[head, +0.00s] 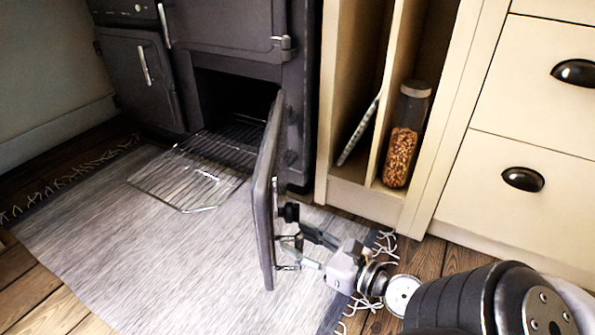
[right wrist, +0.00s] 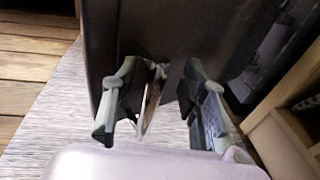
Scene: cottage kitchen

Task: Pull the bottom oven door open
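The bottom oven door (head: 264,195) is black and stands swung wide open on its right-hand hinges, seen nearly edge-on. The oven cavity (head: 235,95) behind it is exposed, with a wire rack (head: 190,180) sticking out. My right gripper (head: 293,238) is at the door's outer face, on its right side. In the right wrist view its two fingers (right wrist: 160,105) are spread apart, with the thin metal door handle (right wrist: 150,100) between them, closer to the left finger. A gap shows on the right finger's side. My left gripper is out of view.
A grey fringed rug (head: 120,255) covers the wooden floor before the stove. Right of the stove are a cream cubby with a jar (head: 404,135) and cream drawers (head: 530,130). Another small stove door (head: 140,80) at the left is shut.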

